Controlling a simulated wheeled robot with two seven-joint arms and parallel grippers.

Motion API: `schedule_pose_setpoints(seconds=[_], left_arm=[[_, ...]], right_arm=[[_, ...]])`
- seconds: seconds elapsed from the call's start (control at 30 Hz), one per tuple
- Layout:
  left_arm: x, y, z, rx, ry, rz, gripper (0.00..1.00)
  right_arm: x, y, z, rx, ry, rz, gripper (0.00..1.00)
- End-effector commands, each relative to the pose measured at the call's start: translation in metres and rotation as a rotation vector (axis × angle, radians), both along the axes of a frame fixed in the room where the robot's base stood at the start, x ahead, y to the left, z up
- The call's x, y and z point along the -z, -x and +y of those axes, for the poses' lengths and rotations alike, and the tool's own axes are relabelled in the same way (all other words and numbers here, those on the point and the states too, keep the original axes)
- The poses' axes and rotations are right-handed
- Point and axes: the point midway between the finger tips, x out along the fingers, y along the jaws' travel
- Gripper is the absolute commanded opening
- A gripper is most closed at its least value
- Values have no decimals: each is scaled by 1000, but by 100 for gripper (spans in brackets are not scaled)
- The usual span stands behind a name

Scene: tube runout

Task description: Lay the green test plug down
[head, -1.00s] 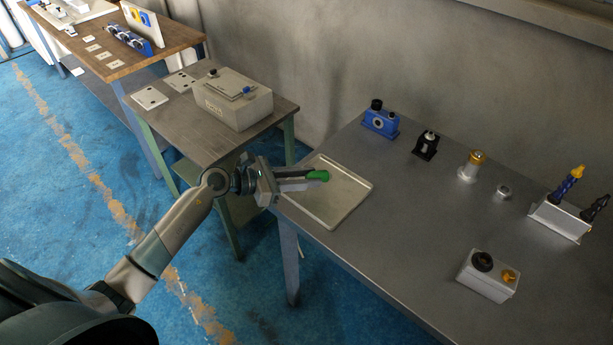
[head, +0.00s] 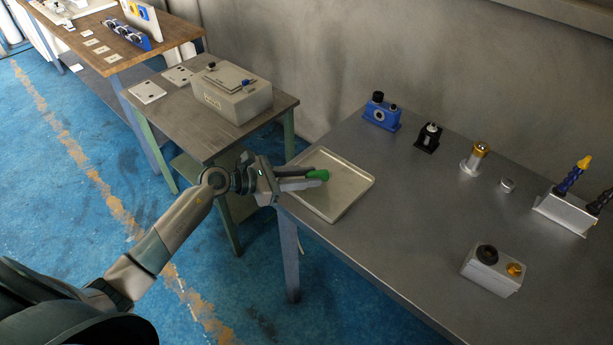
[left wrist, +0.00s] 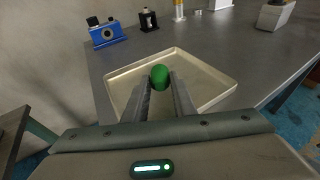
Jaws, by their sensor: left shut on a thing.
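The green test plug (head: 318,175) is held at the fingertips of my left gripper (head: 305,181). In the left wrist view the plug (left wrist: 159,76) shows as a rounded green end between the two fingers of the gripper (left wrist: 160,90), which is shut on it. Gripper and plug are over the shallow beige tray (head: 345,200), near its left side. I cannot tell how high the plug is above the tray floor. The tray (left wrist: 215,87) looks empty in both views. My right gripper is not in view.
The tray lies at the left end of the grey table (head: 400,240). Behind it stand a blue device (head: 381,115) and a black holder (head: 428,138). A box with knobs (head: 492,270) is at the front right. A smaller table with a grey box (head: 232,95) stands left.

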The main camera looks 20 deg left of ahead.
Motion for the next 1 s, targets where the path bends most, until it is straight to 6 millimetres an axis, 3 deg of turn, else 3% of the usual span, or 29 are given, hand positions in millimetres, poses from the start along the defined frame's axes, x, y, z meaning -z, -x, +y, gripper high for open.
schedule_pose_setpoints(seconds=[0.7, 0.73, 0.8, 1.0], left_arm=[[15, 0, 0, -1, 1, -1, 1], [14, 0, 0, -1, 1, -1, 29], [14, 0, 0, -1, 1, -1, 45], [14, 0, 0, 0, 0, 0, 49]], right_arm=[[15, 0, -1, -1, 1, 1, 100], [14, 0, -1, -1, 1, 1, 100], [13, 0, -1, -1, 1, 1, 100], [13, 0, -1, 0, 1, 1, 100]])
